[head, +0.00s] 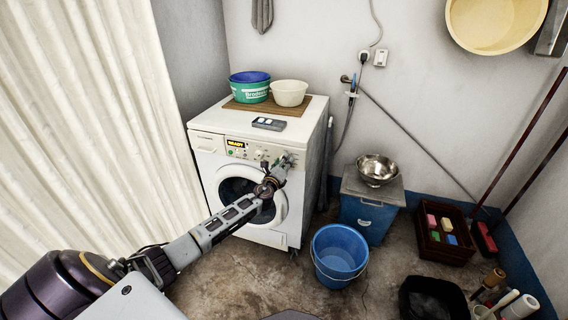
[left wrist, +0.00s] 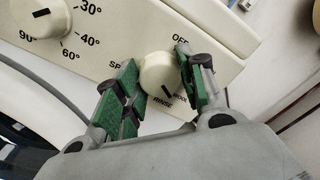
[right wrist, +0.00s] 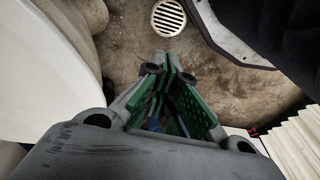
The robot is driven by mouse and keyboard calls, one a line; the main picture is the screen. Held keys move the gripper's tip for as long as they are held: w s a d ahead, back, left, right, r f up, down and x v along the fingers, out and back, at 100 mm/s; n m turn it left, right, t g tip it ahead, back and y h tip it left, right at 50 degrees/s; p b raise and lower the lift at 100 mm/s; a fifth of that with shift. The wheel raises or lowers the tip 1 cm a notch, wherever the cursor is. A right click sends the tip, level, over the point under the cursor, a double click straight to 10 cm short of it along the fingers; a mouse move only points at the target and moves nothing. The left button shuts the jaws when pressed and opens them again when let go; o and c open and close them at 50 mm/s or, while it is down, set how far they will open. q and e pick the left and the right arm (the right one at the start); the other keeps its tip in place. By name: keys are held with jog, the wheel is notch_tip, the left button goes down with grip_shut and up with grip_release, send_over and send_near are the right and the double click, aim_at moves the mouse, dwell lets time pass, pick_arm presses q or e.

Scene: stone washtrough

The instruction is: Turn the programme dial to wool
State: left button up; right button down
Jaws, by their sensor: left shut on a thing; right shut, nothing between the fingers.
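The white washing machine (head: 233,150) stands against the wall, its "READY" display lit. My left gripper (head: 283,163) reaches the right end of its control panel. In the left wrist view the cream programme dial (left wrist: 159,76) sits between the two green-padded fingers of this gripper (left wrist: 160,78), which are shut on its sides. OFF shows above the dial, a part-hidden "SP" label at left and RINSE below. The dial's dark mark points down and right, towards a small blurred label beside RINSE. My right gripper (right wrist: 166,65) is shut and empty, over the floor in the right wrist view.
A temperature dial (left wrist: 44,15) lies left on the panel. A green tub (head: 250,92), a white bowl (head: 289,92) and a small grey box (head: 269,124) sit on the machine. A blue bucket (head: 339,253) and a blue cabinet (head: 367,218) stand right.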

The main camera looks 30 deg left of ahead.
jog(key=shift+s, duration=0.1)
pick_arm(q)
jog(key=o, duration=1)
pick_arm(e)
jog(key=shift+s+f, duration=0.2)
jog(key=shift+s, duration=0.15)
pick_arm(q)
jog(key=v, duration=1.2)
pick_arm(e)
jog(key=shift+r, duration=0.2)
dwell(0.3)
